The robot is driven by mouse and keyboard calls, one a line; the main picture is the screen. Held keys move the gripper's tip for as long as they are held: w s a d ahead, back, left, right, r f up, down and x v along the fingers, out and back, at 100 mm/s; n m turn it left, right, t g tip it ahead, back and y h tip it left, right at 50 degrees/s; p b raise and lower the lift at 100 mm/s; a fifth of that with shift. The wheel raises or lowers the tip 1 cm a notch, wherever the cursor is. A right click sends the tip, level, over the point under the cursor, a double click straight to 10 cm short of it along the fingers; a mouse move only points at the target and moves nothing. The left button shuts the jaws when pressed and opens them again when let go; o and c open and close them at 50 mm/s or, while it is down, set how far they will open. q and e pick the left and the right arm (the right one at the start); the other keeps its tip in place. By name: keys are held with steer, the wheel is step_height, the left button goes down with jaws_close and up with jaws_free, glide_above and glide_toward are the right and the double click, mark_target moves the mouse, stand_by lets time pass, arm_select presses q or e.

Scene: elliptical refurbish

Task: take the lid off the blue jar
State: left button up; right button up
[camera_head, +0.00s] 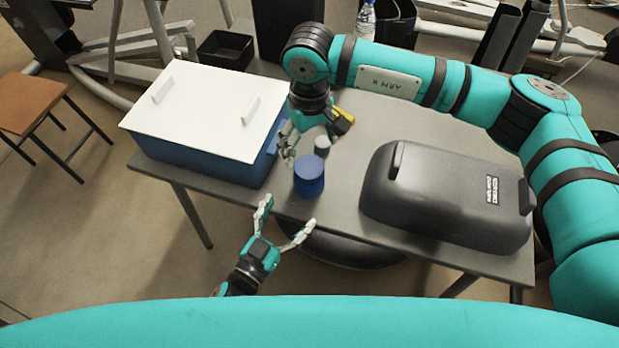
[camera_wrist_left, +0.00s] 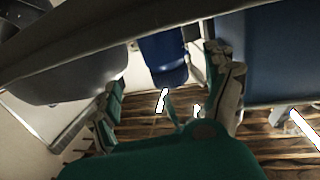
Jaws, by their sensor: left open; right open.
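The blue jar (camera_head: 309,183) stands upright on the grey table near its front edge. Its flat blue top (camera_head: 309,165) is in place, and I cannot make out a seam between lid and body. In the left wrist view the jar (camera_wrist_left: 164,58) shows between and beyond the fingers. My left gripper (camera_head: 287,215) is open and empty, in front of and below the jar, with its fingers spread toward it. It also shows in the left wrist view (camera_wrist_left: 165,68). My right gripper (camera_head: 290,150) is open behind and left of the jar, near the blue box; its fingers partly overlap each other in view.
A blue box (camera_head: 200,163) with a white lid (camera_head: 205,105) stands left of the jar. A black case (camera_head: 450,195) lies to the right. A small grey cylinder (camera_head: 322,146) and a yellow-and-black item (camera_head: 343,121) are behind the jar. Bare table (camera_head: 345,165) lies between jar and case.

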mark_target(311, 180)
arm_select(q)
steer(key=x, duration=1)
steer(key=shift+w+d, duration=0.25)
steer(key=shift+w, duration=0.1)
steer(key=shift+c, duration=0.2)
